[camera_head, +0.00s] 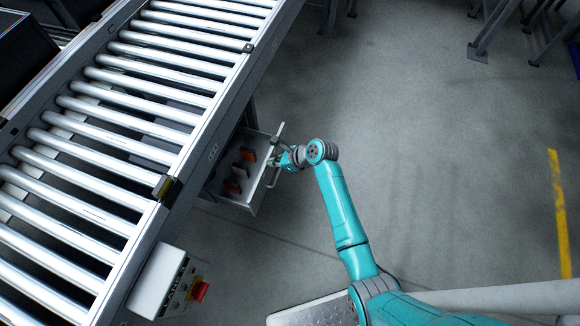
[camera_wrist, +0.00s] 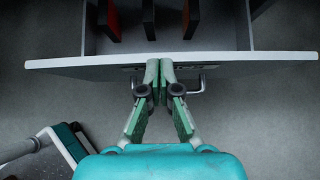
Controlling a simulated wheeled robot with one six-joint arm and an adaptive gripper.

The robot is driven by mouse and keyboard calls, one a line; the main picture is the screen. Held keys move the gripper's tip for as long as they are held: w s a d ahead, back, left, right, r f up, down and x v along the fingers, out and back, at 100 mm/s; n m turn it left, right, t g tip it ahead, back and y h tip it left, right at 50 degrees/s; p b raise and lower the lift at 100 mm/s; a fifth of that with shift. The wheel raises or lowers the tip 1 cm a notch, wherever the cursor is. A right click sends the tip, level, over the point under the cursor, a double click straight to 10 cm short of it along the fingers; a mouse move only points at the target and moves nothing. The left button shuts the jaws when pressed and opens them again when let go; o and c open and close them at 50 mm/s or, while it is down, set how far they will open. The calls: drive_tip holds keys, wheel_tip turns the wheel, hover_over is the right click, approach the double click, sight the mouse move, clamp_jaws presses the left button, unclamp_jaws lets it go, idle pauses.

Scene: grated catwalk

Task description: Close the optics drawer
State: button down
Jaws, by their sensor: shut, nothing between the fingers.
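The optics drawer (camera_head: 257,194) stands out from under the roller conveyor in the head view, open, with several dark and orange items (camera_head: 240,170) inside. In the wrist view its front panel (camera_wrist: 235,57) runs across the upper part, with a bar handle (camera_wrist: 203,83) below the panel's top edge. My gripper (camera_wrist: 160,68) is shut and empty, its fingertips at the middle of the drawer front, over the handle. I cannot tell whether they touch it. In the head view my gripper (camera_head: 276,161) is at the outer side of the drawer front, partly hidden by my wrist.
The roller conveyor (camera_head: 150,110) fills the left, above the drawer. A white control box with a red button (camera_head: 200,291) hangs from its near side. Grey floor to the right of my arm is clear up to a yellow line (camera_head: 558,200). Metal legs (camera_head: 490,30) stand at the top right.

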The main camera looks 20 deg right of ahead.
drive_tip(key=w+a, duration=0.9)
drive_tip(key=a, duration=0.3)
drive_tip(key=shift+a, duration=0.3)
drive_tip(key=shift+w+r, duration=0.1)
drive_tip(key=shift+w, duration=0.05)
